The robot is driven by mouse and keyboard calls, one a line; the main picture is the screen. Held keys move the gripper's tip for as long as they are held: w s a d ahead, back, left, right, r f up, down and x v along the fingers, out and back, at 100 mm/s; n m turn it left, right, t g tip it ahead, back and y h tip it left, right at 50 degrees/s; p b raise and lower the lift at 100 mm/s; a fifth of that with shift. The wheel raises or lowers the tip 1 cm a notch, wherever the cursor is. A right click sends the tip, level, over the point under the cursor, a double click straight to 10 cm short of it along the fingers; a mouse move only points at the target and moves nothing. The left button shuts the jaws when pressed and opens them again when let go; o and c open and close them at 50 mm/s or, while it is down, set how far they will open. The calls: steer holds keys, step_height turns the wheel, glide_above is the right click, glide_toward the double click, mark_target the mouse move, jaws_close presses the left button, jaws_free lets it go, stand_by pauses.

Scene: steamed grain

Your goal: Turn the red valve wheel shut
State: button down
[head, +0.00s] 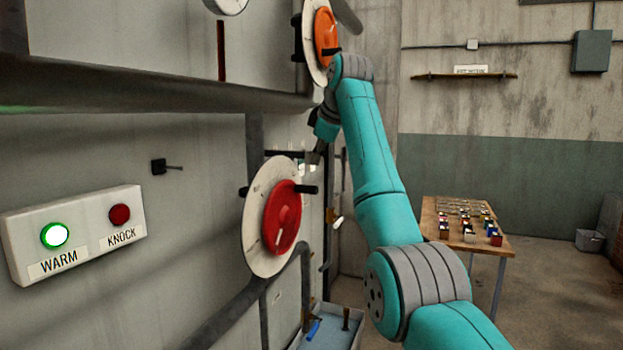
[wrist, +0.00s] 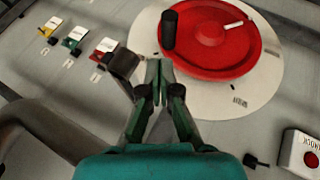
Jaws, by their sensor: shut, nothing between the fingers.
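The red valve wheel (head: 283,218) is mounted on a round white plate (head: 258,240) on the grey wall, with a dark handle peg (head: 307,189) on its rim. In the wrist view the red wheel (wrist: 208,40) fills the upper middle, with a white mark on its face and the dark peg (wrist: 169,30) at its left edge. My gripper (wrist: 158,64) is shut and empty, its tips just below the peg in that picture. I cannot tell whether they touch it. In the head view my gripper (head: 314,158) is just above the wheel, partly hidden by my wrist.
An orange wheel (head: 326,32) is above. A panel has a lit green WARM lamp (head: 54,235) and a red KNOCK lamp (head: 120,215). A dark pipe (head: 150,83) runs along the wall. A wooden table (head: 450,207) with small blocks stands right. The wrist view shows several coloured tags (wrist: 75,38).

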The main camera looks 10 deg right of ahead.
steer(key=s+a+f+n+t+y, duration=0.2)
steer(key=s+f+n+t, duration=0.15)
steer(key=s+t, duration=0.45)
steer(key=g, duration=0.2)
glide_toward(304, 188)
steer(key=w+a, duration=0.3)
steer(key=a, duration=0.1)
steer(key=shift+w+d+f, duration=0.7)
steer(key=shift+w+d, duration=0.05)
steer(key=shift+w, duration=0.1)
steer(key=shift+w+d+f, duration=0.35)
steer(key=shift+w, duration=0.15)
